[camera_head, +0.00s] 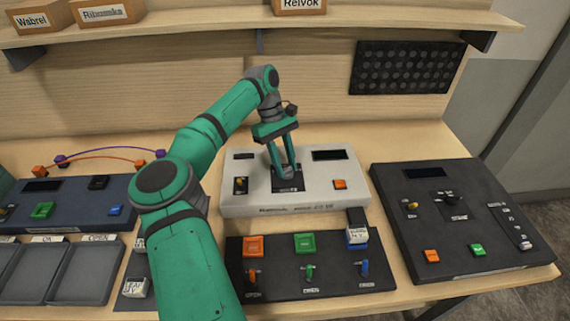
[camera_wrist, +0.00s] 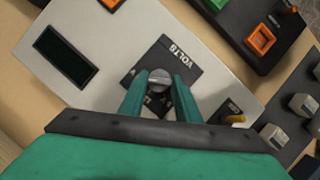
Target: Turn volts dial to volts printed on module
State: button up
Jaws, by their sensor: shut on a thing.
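The volts dial (camera_wrist: 159,80) is a round grey knob on a black plate marked VOLTS (camera_wrist: 182,58), on the light grey console (camera_head: 235,203). My gripper (camera_head: 285,174) reaches down to this plate from above. In the wrist view its two green fingers (camera_wrist: 159,92) stand on either side of the dial, shut on it. The dial's pointer and most of the scale are hidden or too small to read.
The grey console also has a dark display (camera_head: 330,155), an orange button (camera_head: 340,184) and a yellow switch (camera_head: 240,185). A black console (camera_head: 465,240) stands at right. Grey trays (camera_head: 85,270) lie at left. A shelf (camera_head: 200,27) runs above.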

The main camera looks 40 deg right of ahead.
jog(key=shift+m, duration=0.5)
jog(key=o, duration=1)
jog(key=shift+f, duration=0.1)
jog(key=v, duration=1.1)
jog(key=shift+d, duration=0.25)
